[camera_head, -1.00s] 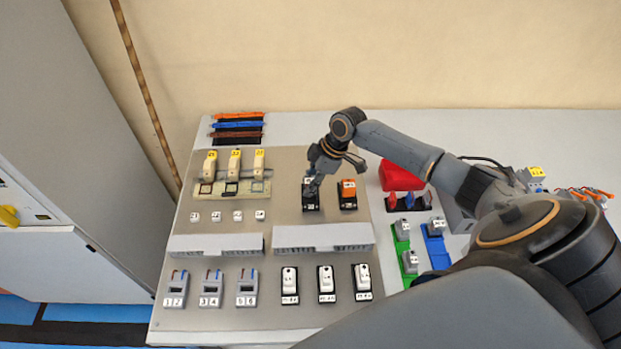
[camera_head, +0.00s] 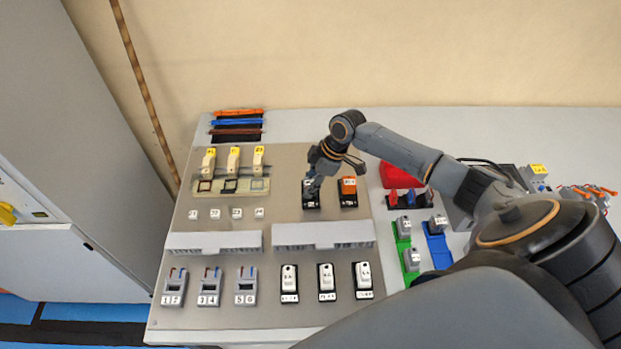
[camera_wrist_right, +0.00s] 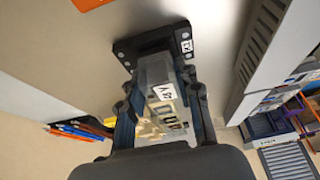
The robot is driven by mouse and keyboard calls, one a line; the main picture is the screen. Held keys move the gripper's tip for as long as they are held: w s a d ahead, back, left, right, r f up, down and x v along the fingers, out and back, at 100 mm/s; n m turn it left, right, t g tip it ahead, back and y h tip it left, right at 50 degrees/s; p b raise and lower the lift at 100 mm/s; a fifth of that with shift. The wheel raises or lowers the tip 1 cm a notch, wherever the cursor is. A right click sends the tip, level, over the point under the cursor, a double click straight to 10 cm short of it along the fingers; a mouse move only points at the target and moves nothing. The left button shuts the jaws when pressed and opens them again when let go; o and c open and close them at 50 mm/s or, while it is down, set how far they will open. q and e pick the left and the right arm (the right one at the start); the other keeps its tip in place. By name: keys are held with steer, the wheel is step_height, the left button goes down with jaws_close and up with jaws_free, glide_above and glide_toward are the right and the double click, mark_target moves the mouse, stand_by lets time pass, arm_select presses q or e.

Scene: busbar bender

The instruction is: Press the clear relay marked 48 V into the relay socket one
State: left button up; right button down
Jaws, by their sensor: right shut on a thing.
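My right gripper (camera_head: 315,187) is over the left one of two black relay sockets. In the right wrist view my right gripper (camera_wrist_right: 160,98) is shut on the clear relay (camera_wrist_right: 155,70), with one finger on each side. The relay is a see-through block with a white label that seems to read 48 V. Its far end meets the black relay socket (camera_wrist_right: 128,48), which has a small white label. I cannot tell how deep it sits. In the head view the gripper mostly covers the relay, and the socket (camera_head: 311,205) shows only partly. My left gripper is not in view.
An orange relay (camera_head: 348,185) stands in the socket just to the right. White slotted ducts (camera_head: 322,235) run across the panel below. A red block (camera_head: 400,175) and coloured levers lie right of the panel. Yellow-topped parts (camera_head: 233,160) stand to the left.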

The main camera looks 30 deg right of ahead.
steer(key=shift+f, duration=0.3)
steer(key=c, duration=0.8)
jaws_free()
steer(key=shift+c, duration=0.2)
steer(key=v, duration=1.2)
